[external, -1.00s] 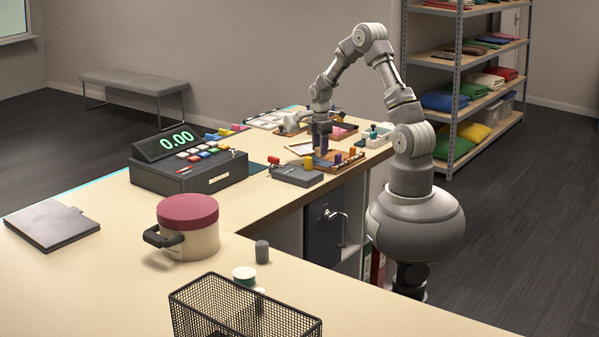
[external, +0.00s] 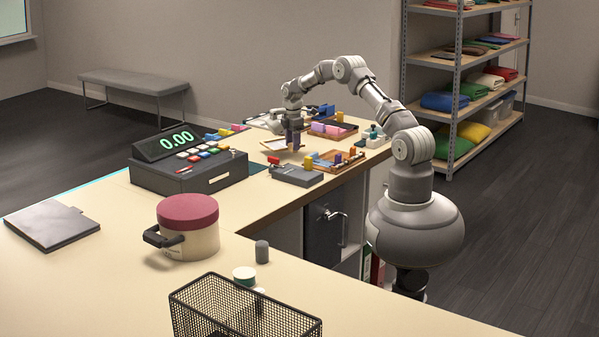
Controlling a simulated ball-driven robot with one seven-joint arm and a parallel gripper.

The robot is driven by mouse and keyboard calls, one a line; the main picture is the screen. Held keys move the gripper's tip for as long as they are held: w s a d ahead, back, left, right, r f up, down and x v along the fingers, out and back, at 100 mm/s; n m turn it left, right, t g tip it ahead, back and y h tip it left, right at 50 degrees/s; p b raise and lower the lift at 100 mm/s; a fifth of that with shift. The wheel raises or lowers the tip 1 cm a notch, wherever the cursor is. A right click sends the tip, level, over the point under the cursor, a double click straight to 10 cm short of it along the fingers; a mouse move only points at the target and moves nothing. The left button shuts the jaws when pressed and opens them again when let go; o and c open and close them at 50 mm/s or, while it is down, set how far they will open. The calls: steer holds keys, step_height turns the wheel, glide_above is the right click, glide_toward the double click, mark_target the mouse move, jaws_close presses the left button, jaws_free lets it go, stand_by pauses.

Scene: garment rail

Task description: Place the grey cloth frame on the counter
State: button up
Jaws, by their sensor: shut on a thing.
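My gripper (external: 294,147) points down over the far arm of the counter (external: 90,285), between the cash register and the wooden trays. It is shut on a small, pale, flat frame with a tan edge (external: 274,145), which I take to be the grey cloth frame. The frame reaches out to the left of the fingers and looks roughly level. The fingers partly hide its right end. I cannot tell whether it touches the counter or hangs just above it.
A cash register (external: 190,165) stands left of the gripper. A grey device with a red knob (external: 296,175) lies in front. A wooden tray with coloured pieces (external: 357,155) is to the right; a tray with pink blocks (external: 352,131) is behind. A lidded pot (external: 188,228) stands nearer.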

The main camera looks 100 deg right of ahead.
step_height(320, 180, down, 4)
steer(key=shift+r+b, duration=0.15)
steer(key=shift+b, duration=0.55)
steer(key=shift+r, duration=0.1)
steer(key=o, duration=1.1)
steer(key=shift+o, duration=0.2)
